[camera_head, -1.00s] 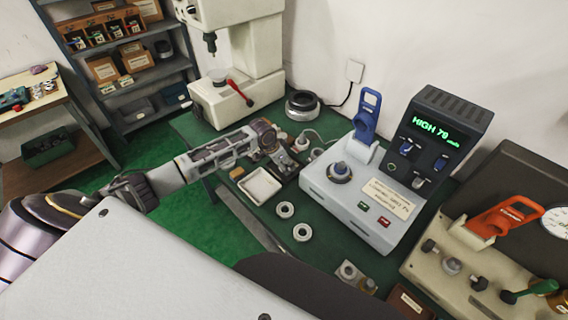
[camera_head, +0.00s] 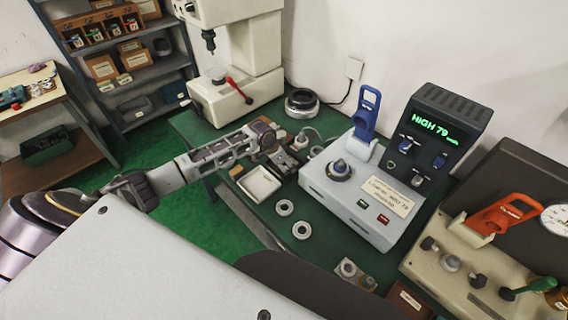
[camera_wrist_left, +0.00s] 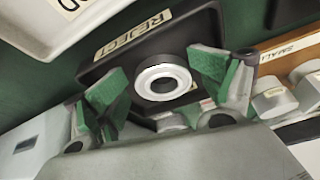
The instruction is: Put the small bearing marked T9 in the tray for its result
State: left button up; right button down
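A small pale bearing ring (camera_wrist_left: 162,83) shows in the left wrist view over the floor of the dark tray labelled REJECT (camera_wrist_left: 108,50); it seems to lie in it. Its T9 mark cannot be read. My left gripper (camera_wrist_left: 163,80) has its green-padded fingers spread on either side of the ring and appears open. In the head view the left gripper (camera_head: 277,147) is above the dark tray, which it largely hides. The white tray (camera_head: 260,184) stands beside it; its label is cut off in the wrist view (camera_wrist_left: 62,22). My right gripper is out of view.
Two rings lie on the green bench (camera_head: 284,208) (camera_head: 302,231). The grey gauge (camera_head: 350,200) stands to the right, its display (camera_head: 435,128) reading HIGH 79. A press (camera_head: 235,70) stands behind. A box labelled SMALL (camera_wrist_left: 290,48) with several grey parts is close right of the gripper.

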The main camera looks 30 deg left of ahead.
pick_arm(q)
jog(key=shift+w+r, duration=0.1)
jog(key=shift+r, duration=0.6)
jog(key=v, duration=1.2)
jog(key=shift+f, duration=0.1)
dwell(0.4)
